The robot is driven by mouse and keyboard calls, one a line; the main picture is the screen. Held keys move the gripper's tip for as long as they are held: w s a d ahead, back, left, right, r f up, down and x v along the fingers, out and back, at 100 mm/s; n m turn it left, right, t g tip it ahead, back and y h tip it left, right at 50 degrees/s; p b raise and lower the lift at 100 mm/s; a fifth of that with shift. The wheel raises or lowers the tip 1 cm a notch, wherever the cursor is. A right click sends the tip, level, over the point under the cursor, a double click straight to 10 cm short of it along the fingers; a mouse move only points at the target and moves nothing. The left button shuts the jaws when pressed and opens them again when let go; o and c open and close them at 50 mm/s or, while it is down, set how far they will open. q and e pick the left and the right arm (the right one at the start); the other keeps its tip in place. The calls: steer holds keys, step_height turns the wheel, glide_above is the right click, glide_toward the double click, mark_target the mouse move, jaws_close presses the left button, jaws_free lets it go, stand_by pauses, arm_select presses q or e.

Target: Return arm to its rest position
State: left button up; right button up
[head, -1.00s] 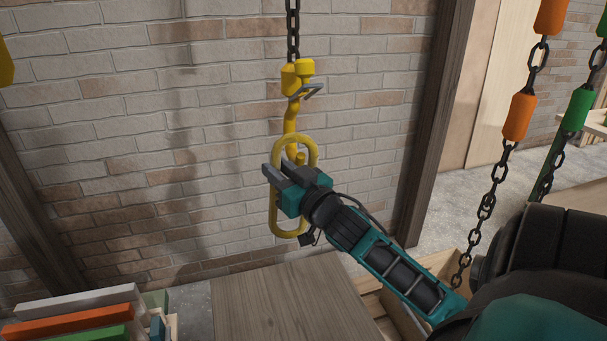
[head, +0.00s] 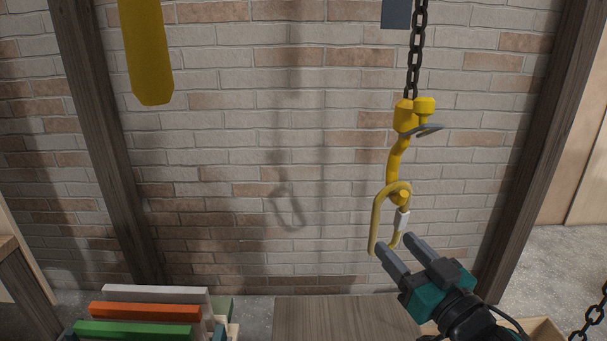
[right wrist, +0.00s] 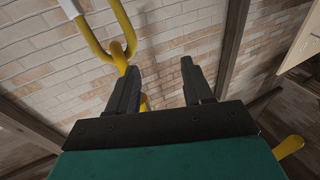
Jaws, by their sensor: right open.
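My right gripper (head: 394,249) is open and empty at the lower right of the head view. Its two dark fingers point up and left, close below a yellow carabiner (head: 376,217). The carabiner hangs from a yellow hook (head: 395,155) on a dark chain (head: 415,50). In the right wrist view the open fingers (right wrist: 163,92) have nothing between them, and the carabiner (right wrist: 122,35) shows beyond them at the upper left. I cannot tell whether a fingertip touches the carabiner. My left gripper is not in view.
A wooden surface (head: 335,317) lies below the hook. A rack with white, orange and green boards (head: 145,312) stands at the lower left. A yellow hanging piece (head: 147,60) is at the upper left. Dark wooden posts (head: 545,140) stand against the brick wall.

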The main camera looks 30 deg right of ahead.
steer(key=s+a+f+n+g+y+p, duration=0.1)
steer(key=a+f+g, duration=0.3)
steer(key=a+f, duration=0.5)
steer(key=s+a+f+n+g+y+p, duration=0.2)
steer(key=a+f, duration=0.8)
steer(key=f, duration=0.5)
steer(key=shift+s+f+n+g+y, duration=0.2)
steer(key=shift+s+n+g+y, duration=0.3)
steer(key=shift+g+y, duration=0.45)
steer(key=shift+d+h, duration=0.1)
steer(key=shift+h, duration=0.15)
steer(key=shift+s+d+r, duration=0.1)
